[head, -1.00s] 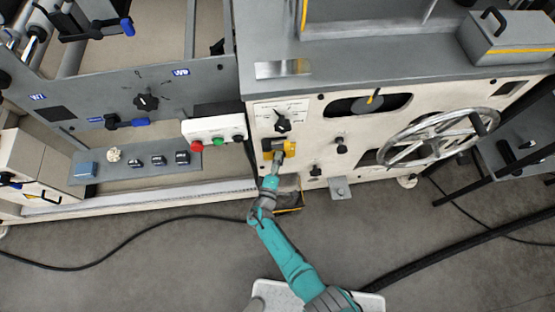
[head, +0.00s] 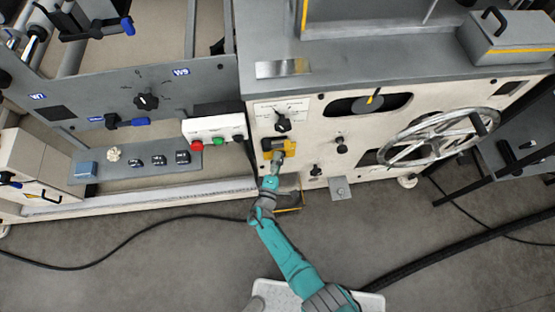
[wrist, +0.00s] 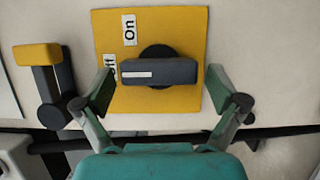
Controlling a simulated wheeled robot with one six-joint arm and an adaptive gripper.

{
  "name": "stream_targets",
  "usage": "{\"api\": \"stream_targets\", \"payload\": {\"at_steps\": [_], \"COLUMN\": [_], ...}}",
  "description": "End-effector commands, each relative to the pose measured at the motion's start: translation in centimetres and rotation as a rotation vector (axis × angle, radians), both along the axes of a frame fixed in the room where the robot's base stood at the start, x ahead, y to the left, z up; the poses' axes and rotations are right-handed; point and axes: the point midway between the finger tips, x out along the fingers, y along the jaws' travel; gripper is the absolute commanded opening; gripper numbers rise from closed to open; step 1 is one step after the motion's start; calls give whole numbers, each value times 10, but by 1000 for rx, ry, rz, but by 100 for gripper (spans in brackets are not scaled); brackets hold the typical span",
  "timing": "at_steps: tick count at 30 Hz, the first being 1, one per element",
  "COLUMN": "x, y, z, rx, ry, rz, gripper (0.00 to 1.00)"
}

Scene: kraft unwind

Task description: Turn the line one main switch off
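The main switch (wrist: 158,72) is a dark rotary handle on a yellow plate (wrist: 185,30) with "On" and "Off" labels. Its handle lies level in the wrist view, the end with the white mark pointing left to the "Off" label (wrist: 110,66), which is partly hidden by a finger. The yellow plate (head: 290,147) also shows in the head view, on the cream machine panel. My gripper (wrist: 161,90) is open, its fingers spread to either side of the handle, with clear gaps and no visible contact. In the head view my gripper (head: 277,160) is just below the plate.
A black selector knob (head: 283,124) is above the plate. A button box (head: 214,130) with red and green buttons is to the left. A handwheel (head: 435,138) is to the right. A yellow-tipped dark lever (wrist: 42,75) stands left of the plate in the wrist view.

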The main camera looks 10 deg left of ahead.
Motion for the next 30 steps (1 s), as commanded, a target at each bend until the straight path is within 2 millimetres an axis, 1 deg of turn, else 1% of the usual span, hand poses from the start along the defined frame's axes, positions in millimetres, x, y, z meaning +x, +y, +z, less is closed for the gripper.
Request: {"api": "stream_targets", "payload": {"at_steps": [5,8,11,21,25,30], "x": [-1,-6,-19,-85,-103,-116], "y": [0,1,2,11,12,14], "z": [0,0,-1,-1,-1,-1], "rx": [1,2,1,0,1,0], "ry": [0,0,0,0,0,0], "rz": [0,1,3,4,3,2], "gripper": [96,96,96,96,96,96]}}
